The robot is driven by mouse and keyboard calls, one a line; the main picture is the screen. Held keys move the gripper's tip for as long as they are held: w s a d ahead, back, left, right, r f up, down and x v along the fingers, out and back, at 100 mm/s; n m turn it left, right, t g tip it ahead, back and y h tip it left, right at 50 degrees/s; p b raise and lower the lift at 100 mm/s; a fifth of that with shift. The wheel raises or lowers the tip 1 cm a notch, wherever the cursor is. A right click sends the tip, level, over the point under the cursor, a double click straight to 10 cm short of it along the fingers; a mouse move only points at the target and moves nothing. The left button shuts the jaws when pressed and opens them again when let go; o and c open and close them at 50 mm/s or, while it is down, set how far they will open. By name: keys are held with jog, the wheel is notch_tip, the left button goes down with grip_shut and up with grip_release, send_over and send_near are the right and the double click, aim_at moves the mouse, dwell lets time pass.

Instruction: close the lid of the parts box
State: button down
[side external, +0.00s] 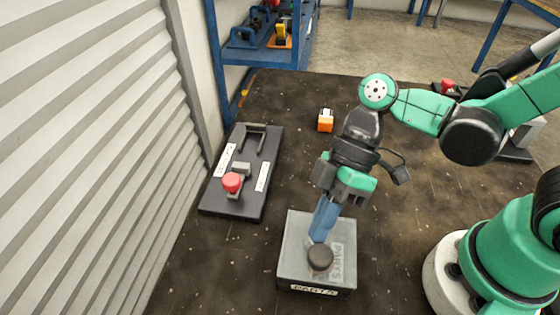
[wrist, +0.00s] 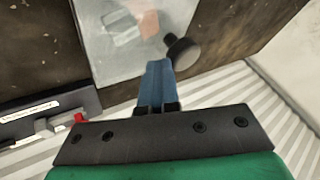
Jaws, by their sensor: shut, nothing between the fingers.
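The grey parts box (side external: 285,270) stands at the front middle of the dark table, its labelled side toward the side camera. Its see-through lid (side external: 295,235) appears to lie flat over the top, with a round dark knob (side external: 320,257) near the front edge. A small gap under the lid cannot be ruled out. My gripper (side external: 319,236) is shut and empty, its blue fingers pointing down just behind the knob. In the wrist view the shut fingers (wrist: 159,68) are beside the knob (wrist: 183,52), over the lid (wrist: 110,60). Whether they touch the lid or knob is unclear.
A black panel (side external: 215,200) with a red button (side external: 232,182) and a handle lies left of the box. A small orange and white object (side external: 325,121) sits further back. A ribbed shutter wall (side external: 90,160) bounds the left; a blue shelf (side external: 260,55) stands behind.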

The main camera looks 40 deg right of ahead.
aim_at(301, 232)
jog(key=shift+s+a, duration=0.15)
jog(key=shift+s, duration=0.05)
jog(key=w, duration=0.1)
jog(key=w+d, duration=0.2)
jog(key=shift+w+d+r, duration=0.2)
jog(key=shift+w+d, duration=0.05)
jog(key=shift+w, duration=0.15)
jog(key=v, duration=0.9)
jog(key=w+d+f+m+t+h, duration=0.1)
jog(key=w+d+m+t+h, duration=0.1)
jog(key=d+m+t+h, duration=0.5)
jog(key=m+t, duration=0.2)
jog(key=m, duration=0.3)
jog(key=shift+w+d+m, duration=0.3)
jog(key=shift+w+d, duration=0.05)
jog(key=shift+d, duration=0.05)
jog(key=shift+f, duration=0.1)
